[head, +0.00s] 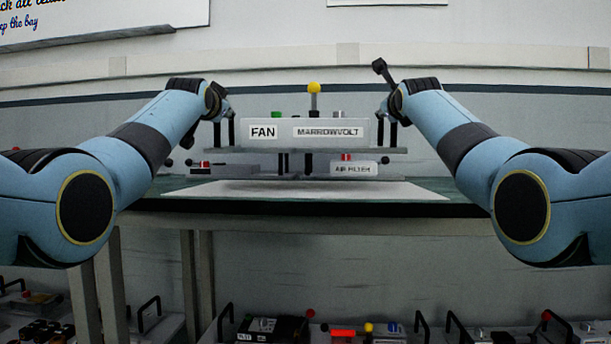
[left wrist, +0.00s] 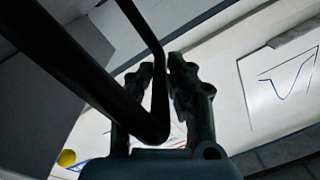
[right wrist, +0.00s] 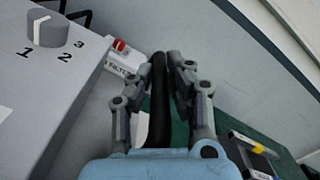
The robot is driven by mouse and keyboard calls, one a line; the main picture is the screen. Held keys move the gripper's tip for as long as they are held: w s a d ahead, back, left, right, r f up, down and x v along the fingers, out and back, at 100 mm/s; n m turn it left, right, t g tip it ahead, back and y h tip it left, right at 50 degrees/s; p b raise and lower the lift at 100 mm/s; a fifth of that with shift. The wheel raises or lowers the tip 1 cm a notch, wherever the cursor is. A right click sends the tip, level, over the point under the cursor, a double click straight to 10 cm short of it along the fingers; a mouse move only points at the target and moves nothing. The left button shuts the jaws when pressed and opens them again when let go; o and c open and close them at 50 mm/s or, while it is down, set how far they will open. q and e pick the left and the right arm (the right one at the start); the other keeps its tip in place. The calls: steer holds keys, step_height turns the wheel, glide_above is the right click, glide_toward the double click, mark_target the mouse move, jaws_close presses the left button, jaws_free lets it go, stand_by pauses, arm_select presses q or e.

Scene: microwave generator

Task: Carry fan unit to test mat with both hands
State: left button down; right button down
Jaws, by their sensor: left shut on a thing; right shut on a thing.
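The fan unit (head: 348,143) is a pale grey box labelled FAN and MARROWVOLT, with a yellow knob on top. It is held level, raised over the bench, in the middle of the head view. My left gripper (head: 222,116) is shut on its left black handle, which also shows in the left wrist view (left wrist: 160,85). My right gripper (head: 388,112) is shut on its right black handle; these fingers show in the right wrist view (right wrist: 168,72). A pale flat mat (head: 400,190), seemingly the test mat, lies on the bench below and has a dark shadow on it.
An air filter unit (head: 353,169) and another low unit with a red knob (head: 203,168) sit on the bench behind. The green bench top (head: 462,207) is bare at the right front. Several other units with handles (head: 275,327) stand low in front.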

mark_target(217, 131)
arm_select(q)
steer(key=shift+s+d+r, duration=0.1)
steer(key=shift+s+r, duration=0.05)
arm_select(e)
steer(key=shift+s+r, duration=0.15)
